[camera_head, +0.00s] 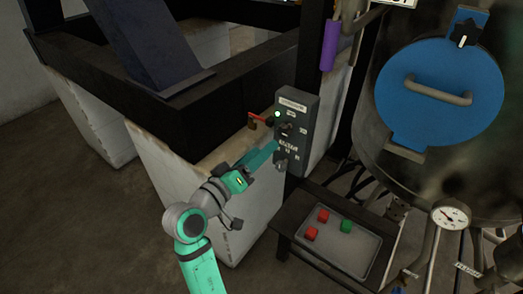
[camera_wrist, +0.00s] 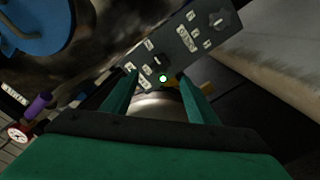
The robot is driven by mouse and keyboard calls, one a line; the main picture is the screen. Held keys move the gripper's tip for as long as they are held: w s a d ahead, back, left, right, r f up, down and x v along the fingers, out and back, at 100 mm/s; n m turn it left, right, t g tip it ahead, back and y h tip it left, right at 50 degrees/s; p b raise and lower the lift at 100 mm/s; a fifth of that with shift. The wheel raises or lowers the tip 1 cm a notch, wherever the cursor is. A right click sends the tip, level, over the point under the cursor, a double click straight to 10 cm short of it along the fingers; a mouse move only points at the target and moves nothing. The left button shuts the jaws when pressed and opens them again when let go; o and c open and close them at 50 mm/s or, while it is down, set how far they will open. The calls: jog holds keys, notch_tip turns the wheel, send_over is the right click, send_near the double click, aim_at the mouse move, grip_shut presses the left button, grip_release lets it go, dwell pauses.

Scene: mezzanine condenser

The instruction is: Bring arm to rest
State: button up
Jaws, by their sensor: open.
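My arm is stretched out, and my gripper (camera_head: 268,150) points at the grey control box (camera_head: 297,108) on the dark post. In the wrist view my gripper (camera_wrist: 160,88) shows two teal fingers spread apart with nothing held between them. The control box (camera_wrist: 180,45) lies just beyond the fingertips there, with white labels and a dark knob (camera_wrist: 217,20). A lit green lamp (camera_head: 277,114) shows on the box; in the wrist view the lamp (camera_wrist: 162,78) appears between the fingers. I cannot tell whether a fingertip touches the box.
A red-handled part (camera_head: 258,118) sits left of the box. Below right, a tray (camera_head: 366,266) on a dark stand holds two red cubes and a green one. A large tank with a blue hatch (camera_head: 435,110) and a gauge (camera_head: 450,215) stand right. Floor at left is clear.

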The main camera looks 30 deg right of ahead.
dwell(0.3)
jog(key=s+a+f+n+t+y, duration=0.25)
jog(key=a+f+y, duration=0.2)
jog(key=f, duration=0.35)
jog(key=s+a+f+n+t+y, duration=0.2)
jog(key=a+f+n+t+y, duration=0.1)
jog(key=a+f, duration=0.4)
jog(key=s+a+f+n+t+y, duration=0.3)
jog(key=a+f, duration=0.1)
jog(key=f, duration=0.6)
jog(key=s+a+f+y, duration=0.4)
jog(key=s+a, duration=0.3)
jog(key=s, duration=0.4)
jog(key=s+a+r+m+y, duration=0.1)
jog(key=s+a+m, duration=0.1)
jog(key=s, duration=0.5)
jog(key=s+a+r+m+y, duration=0.1)
jog(key=s+a+r, duration=0.1)
jog(key=s, duration=0.6)
jog(key=shift+a+m, duration=0.3)
jog(key=shift+m, duration=0.05)
